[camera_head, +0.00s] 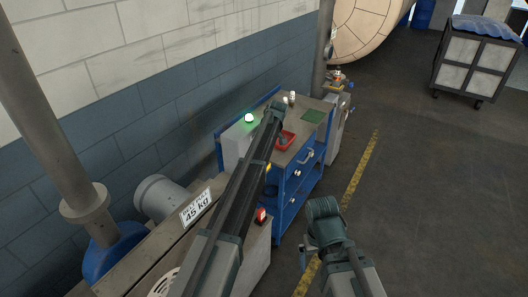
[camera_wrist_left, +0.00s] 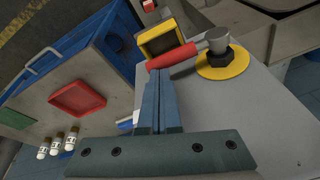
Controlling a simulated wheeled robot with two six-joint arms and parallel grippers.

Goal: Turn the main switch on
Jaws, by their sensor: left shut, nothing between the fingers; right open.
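The main switch (camera_wrist_left: 215,60) shows in the left wrist view as a yellow disc with a dark hub and a lever on a grey panel. Its lever has a red grip (camera_wrist_left: 172,57) that points left. My left gripper (camera_wrist_left: 157,74) is shut and empty, its fingertips close to the end of the red grip; I cannot tell whether they touch. In the head view my left arm covers the switch and most of the grey cabinet (camera_head: 233,142). My right gripper (camera_head: 323,208) is open and empty, over the floor right of the blue workbench.
A blue workbench (camera_head: 293,200) holds a red tray (camera_head: 285,141), a green mat (camera_head: 313,116) and small bottles (camera_head: 291,97). A lit green lamp (camera_head: 249,118) tops the cabinet. A yellow-framed box (camera_wrist_left: 160,42) sits beside the switch. The floor at right is clear up to a cart (camera_head: 473,66).

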